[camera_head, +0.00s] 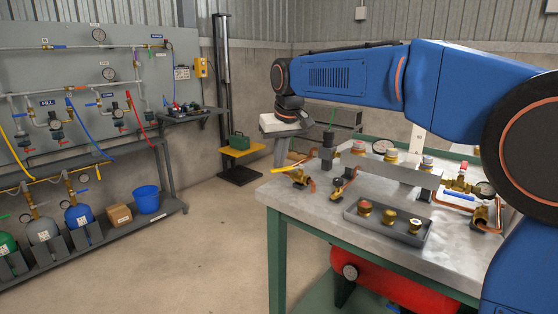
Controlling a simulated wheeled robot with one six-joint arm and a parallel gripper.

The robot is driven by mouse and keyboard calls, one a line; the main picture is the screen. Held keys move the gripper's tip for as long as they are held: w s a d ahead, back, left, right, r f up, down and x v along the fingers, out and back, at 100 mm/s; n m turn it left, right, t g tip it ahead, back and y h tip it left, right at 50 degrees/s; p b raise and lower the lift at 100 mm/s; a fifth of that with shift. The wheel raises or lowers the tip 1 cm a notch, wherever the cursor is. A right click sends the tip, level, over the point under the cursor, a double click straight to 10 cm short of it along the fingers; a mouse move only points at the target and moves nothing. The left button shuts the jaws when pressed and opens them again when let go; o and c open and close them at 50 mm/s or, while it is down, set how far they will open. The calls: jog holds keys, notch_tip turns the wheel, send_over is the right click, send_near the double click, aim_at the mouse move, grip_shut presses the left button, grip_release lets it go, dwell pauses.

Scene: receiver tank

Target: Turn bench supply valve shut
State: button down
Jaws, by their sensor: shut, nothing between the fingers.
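A brass valve (299,179) with a long yellow lever (285,169) sits at the left end of the workbench (285,192). The lever points left, out past the bench edge. No readable label shows which valve is the bench supply valve. My gripper (280,162) hangs from the light grey wrist at the left end of my blue arm. It points down, shut and empty, close above or behind the yellow lever. I cannot tell whether its tips touch the lever.
A grey tray (385,232) with several brass fittings lies at the bench front. A gauge and copper pipe stand at the right. A red tank (395,285) is under the bench. A pipe panel (75,75) stands at left; open floor lies between.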

jog(key=shift+s+d+n+y, duration=0.2)
jog(key=shift+s+n, duration=0.25)
jog(key=shift+n, duration=0.25)
jog(key=shift+s+d+n+y, duration=0.2)
jog(key=shift+s+n, duration=0.2)
jog(key=shift+n, duration=0.3)
jog(key=shift+s+d, duration=0.3)
jog(key=shift+s, duration=0.35)
